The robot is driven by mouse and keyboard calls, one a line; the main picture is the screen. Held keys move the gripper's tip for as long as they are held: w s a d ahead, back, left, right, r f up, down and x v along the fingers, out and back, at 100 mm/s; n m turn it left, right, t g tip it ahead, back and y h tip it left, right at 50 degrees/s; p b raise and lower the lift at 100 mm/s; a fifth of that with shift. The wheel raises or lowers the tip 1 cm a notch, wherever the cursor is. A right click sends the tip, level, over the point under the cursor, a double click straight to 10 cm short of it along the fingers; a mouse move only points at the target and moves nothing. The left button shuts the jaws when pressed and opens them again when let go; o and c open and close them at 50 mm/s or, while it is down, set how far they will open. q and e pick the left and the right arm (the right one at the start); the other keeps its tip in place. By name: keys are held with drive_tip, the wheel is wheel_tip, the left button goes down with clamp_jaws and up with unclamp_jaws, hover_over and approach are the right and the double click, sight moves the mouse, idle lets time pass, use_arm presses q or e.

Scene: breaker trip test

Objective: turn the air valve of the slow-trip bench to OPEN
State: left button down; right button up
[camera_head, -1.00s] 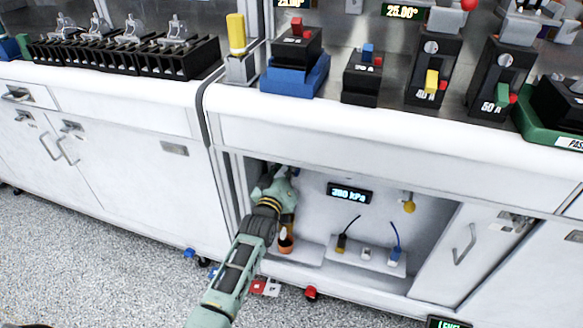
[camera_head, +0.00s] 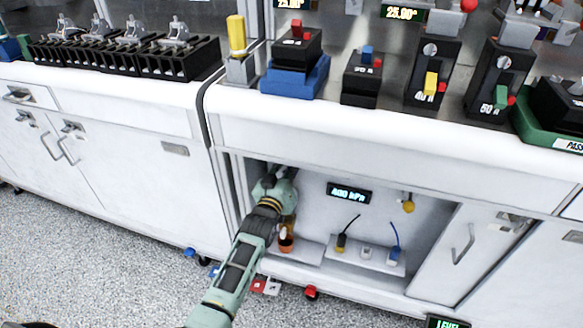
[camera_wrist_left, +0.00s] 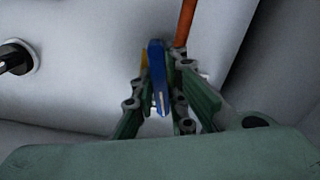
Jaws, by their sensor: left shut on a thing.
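My left arm reaches into the open bay under the bench, and my left gripper (camera_head: 280,186) is at the bay's left side. In the left wrist view the gripper (camera_wrist_left: 162,78) is shut on a blue handle (camera_wrist_left: 157,72), which appears to be the air valve's lever. An orange pipe (camera_wrist_left: 186,22) rises behind it. The valve's body and any OPEN marking are hidden. The pressure display (camera_head: 349,193) on the bay's back wall appears to read 400 kPa. My right gripper is not in view.
A yellow knob (camera_head: 408,205) hangs at the bay's right. A white shelf (camera_head: 366,258) with small cabled parts lies low in the bay. A black round fitting (camera_wrist_left: 15,57) is left of the gripper. Several breakers stand on the bench top (camera_head: 400,125).

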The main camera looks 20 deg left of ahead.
use_arm(q)
drive_tip(key=shift+f+m, duration=0.1)
drive_tip(key=shift+m, duration=0.6)
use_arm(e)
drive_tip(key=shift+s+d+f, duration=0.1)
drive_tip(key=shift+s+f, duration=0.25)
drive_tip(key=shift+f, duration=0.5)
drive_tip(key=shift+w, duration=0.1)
use_arm(q)
drive_tip(key=shift+m, duration=0.4)
drive_tip(key=c, duration=2)
unclamp_jaws()
drive_tip(key=shift+m, duration=0.3)
drive_tip(key=o, duration=0.3)
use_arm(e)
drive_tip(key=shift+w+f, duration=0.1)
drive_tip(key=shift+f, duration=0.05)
